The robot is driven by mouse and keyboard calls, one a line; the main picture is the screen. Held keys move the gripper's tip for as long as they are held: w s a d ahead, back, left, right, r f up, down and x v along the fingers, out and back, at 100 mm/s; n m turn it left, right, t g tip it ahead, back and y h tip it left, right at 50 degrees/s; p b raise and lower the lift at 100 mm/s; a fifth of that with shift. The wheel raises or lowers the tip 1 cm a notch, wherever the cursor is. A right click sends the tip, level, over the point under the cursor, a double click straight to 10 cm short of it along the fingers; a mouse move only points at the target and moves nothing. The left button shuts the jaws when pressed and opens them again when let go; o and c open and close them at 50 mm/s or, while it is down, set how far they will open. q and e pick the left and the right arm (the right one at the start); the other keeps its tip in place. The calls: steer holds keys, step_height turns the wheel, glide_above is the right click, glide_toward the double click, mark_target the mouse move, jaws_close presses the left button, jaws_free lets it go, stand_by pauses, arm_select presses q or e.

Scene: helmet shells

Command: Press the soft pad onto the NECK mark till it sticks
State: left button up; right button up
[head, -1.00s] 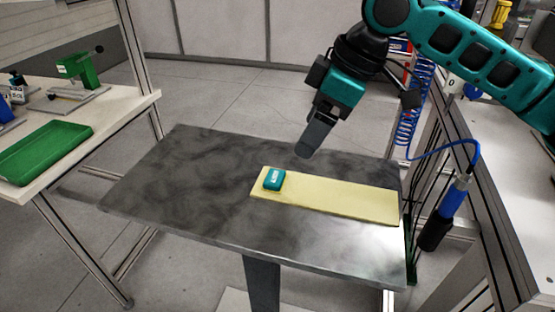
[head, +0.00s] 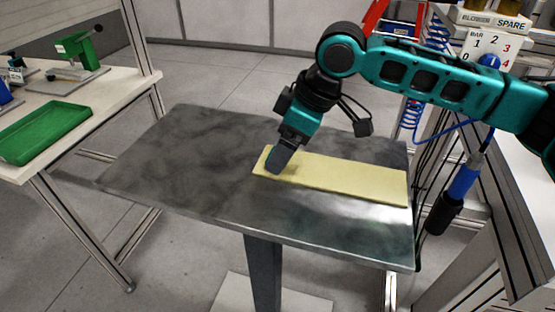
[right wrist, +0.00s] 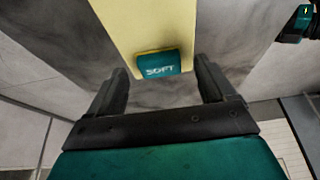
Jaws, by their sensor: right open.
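The soft pad (right wrist: 158,64) is a small teal block with the word SOFT on it. In the right wrist view it sits at the near end of a pale yellow strip (right wrist: 140,22). My right gripper (right wrist: 162,82) is open, its two fingers on either side of the pad's near edge with gaps to both. In the head view my right gripper (head: 278,163) is over the left end of the yellow strip (head: 340,178) and hides the pad. No helmet shell or NECK mark shows. My left gripper is not in view.
The strip lies on a dark grey metal table (head: 190,160), whose left half is bare. A side bench at the left holds a green tray (head: 45,130) and a green clamp device (head: 78,48). A blue-handled tool (head: 463,182) hangs at the right.

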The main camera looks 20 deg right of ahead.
steer(key=shift+w+a+f, duration=0.1)
steer(key=shift+a+f, duration=0.05)
steer(key=shift+f, duration=0.35)
steer(key=c, duration=1.1)
